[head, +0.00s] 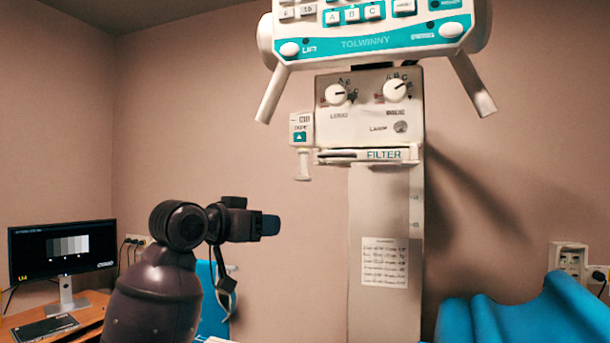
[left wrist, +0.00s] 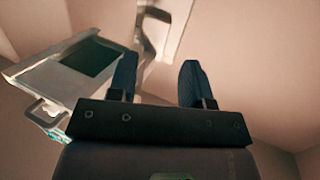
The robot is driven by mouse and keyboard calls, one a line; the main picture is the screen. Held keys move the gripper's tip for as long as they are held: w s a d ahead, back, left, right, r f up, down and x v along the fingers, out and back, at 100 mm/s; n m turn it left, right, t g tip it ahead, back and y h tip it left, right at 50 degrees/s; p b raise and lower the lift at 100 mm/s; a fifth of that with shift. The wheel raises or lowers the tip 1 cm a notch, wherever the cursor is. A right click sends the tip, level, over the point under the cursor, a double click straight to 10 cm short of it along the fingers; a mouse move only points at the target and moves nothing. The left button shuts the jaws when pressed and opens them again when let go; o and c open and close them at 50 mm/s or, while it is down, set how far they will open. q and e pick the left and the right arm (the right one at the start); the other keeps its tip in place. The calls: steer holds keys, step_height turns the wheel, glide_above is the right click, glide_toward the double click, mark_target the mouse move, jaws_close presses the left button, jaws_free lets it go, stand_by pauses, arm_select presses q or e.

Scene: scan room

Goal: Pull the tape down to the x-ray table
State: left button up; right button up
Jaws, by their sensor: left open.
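The tape unit (head: 301,130) is a small white box with a teal label on the left side of the x-ray head (head: 370,112). Its pale pull end (head: 303,165) hangs just below. My left gripper (head: 270,225) is below and left of the pull end, apart from it. In the left wrist view its two blue fingers (left wrist: 158,80) are spread with nothing between them. A pale part (left wrist: 158,22) shows beyond the fingers; I cannot tell whether it is the tape unit. I cannot make out the x-ray table clearly. My right gripper is out of view.
The control panel (head: 370,35) with angled handles overhangs the x-ray head, and a pale column (head: 385,250) stands below it. A monitor (head: 62,250) stands on a desk (head: 85,318) at left. Blue padded shapes (head: 530,318) fill the lower right. Air around my left gripper is clear.

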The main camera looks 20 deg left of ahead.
mark_target(300, 161)
arm_select(q)
steer(key=s+d+r+m+h, duration=0.1)
steer(key=s+r+m+h, duration=0.15)
steer(key=r, duration=0.95)
steer(key=shift+n+t, duration=0.3)
steer(key=shift+n, duration=0.15)
steer(key=p+x, duration=0.1)
steer(key=x, duration=0.3)
steer(key=p+x, duration=0.1)
steer(key=x, duration=0.3)
steer(key=shift+w+d+p, duration=0.1)
steer(key=shift+d+p, duration=0.3)
steer(key=shift+d, duration=0.05)
steer(key=shift+x, duration=0.8)
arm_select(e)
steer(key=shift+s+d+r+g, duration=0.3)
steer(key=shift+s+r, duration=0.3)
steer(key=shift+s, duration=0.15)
arm_select(q)
jaws_close()
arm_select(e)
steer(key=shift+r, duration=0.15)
